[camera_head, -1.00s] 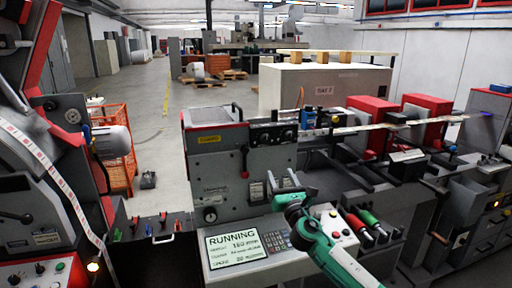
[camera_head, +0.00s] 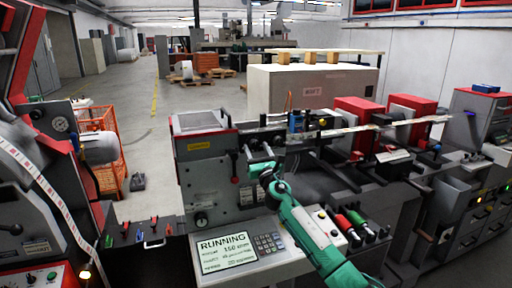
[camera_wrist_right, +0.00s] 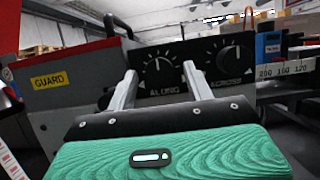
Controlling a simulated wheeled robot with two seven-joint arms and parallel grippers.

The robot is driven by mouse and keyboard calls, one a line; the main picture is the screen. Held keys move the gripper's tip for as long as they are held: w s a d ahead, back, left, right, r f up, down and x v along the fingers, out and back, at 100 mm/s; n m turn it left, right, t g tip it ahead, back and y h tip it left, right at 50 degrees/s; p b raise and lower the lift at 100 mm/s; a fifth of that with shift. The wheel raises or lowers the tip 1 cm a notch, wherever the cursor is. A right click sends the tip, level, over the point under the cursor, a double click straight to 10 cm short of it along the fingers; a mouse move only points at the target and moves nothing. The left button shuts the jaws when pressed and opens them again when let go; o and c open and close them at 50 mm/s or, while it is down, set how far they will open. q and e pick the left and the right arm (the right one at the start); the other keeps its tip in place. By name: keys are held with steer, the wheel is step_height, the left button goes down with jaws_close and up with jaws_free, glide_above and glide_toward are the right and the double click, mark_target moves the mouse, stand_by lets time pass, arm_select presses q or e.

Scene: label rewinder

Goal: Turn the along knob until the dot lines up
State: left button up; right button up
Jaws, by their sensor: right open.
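The along knob (camera_wrist_right: 158,72) is dark and round, with a white pointer and white scale ticks, on the machine's dark panel in the right wrist view. Its label, partly blurred, is below it. My right gripper (camera_wrist_right: 160,68) is open, with one finger on each side of the knob in that view. I cannot tell whether the fingers touch it. In the head view the right gripper (camera_head: 263,153) is up against the panel front and hides part of it. No dot can be made out clearly. My left gripper is not in view.
The across knob (camera_wrist_right: 229,58) sits just right of the right finger. A yellow GUARD label (camera_wrist_right: 50,81) marks the housing on the left.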

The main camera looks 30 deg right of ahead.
steer(key=shift+w+r, duration=0.2)
steer(key=shift+w, duration=0.25)
steer(key=c, duration=1)
steer(key=shift+o, duration=0.2)
steer(key=shift+m, duration=0.3)
steer(key=m+h, duration=0.1)
steer(key=m, duration=0.2)
steer(key=shift+m+g+h, duration=0.3)
steer(key=shift+g+h, duration=0.1)
steer(key=shift+a+m+g+h, duration=0.1)
steer(key=shift+m+g+h, duration=0.3)
steer(key=shift+m, duration=0.65)
steer(key=shift+m+g+h, duration=0.2)
steer(key=shift+m+h, duration=0.4)
steer(key=shift+m, duration=0.45)
